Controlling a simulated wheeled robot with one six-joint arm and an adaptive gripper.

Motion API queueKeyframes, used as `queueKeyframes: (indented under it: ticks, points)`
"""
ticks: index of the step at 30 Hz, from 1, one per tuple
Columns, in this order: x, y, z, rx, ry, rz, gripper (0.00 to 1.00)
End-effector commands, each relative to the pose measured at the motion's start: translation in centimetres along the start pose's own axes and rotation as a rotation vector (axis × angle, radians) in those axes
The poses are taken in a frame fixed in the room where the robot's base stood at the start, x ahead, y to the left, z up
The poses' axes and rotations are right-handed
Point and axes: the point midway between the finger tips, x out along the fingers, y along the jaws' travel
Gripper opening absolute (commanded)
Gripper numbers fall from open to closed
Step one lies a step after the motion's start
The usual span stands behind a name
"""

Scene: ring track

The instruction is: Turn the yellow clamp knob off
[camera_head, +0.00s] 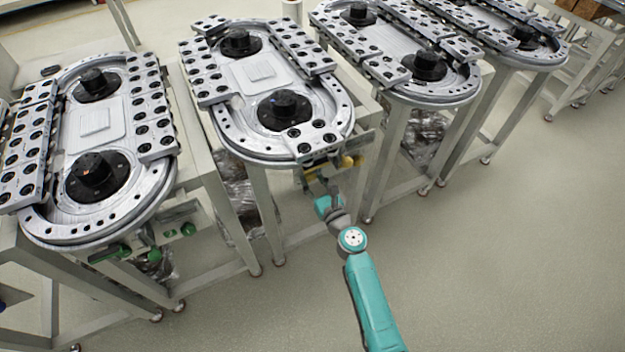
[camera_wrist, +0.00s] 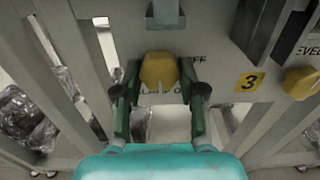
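A yellow knob (camera_wrist: 158,69) sits on a pale panel at the upper middle of the wrist view. Partly hidden lettering below it is hard to read, and letters ending in "FF" show at its upper right. My gripper (camera_wrist: 160,78) is open, with one dark green finger on each side of the knob. I cannot tell whether either fingertip touches it. In the head view my gripper (camera_head: 322,186) is below the front end of the second ring track from the left (camera_head: 240,145), where some yellow (camera_head: 348,162) shows.
Dark bars (camera_wrist: 265,25) cross above. Frame legs (camera_head: 208,190) flank the track; open floor (camera_head: 500,240) lies right.

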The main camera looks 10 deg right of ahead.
Motion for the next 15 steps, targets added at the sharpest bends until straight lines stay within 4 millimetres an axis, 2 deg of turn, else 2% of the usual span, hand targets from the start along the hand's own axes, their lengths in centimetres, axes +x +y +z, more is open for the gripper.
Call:
queueKeyframes:
  ticks: [1, 2, 3, 15]
  points:
    - [0.01, 0.01, 0.01, 0.000, 0.000, 0.000, 0.16]
    - [0.01, 0.01, 0.01, 0.000, 0.000, 0.000, 0.08]
    - [0.01, 0.01, 0.02, 0.000, 0.000, 0.000, 0.06]
    - [0.02, 0.00, 0.03, -0.078, 0.000, 0.000, 0.05]
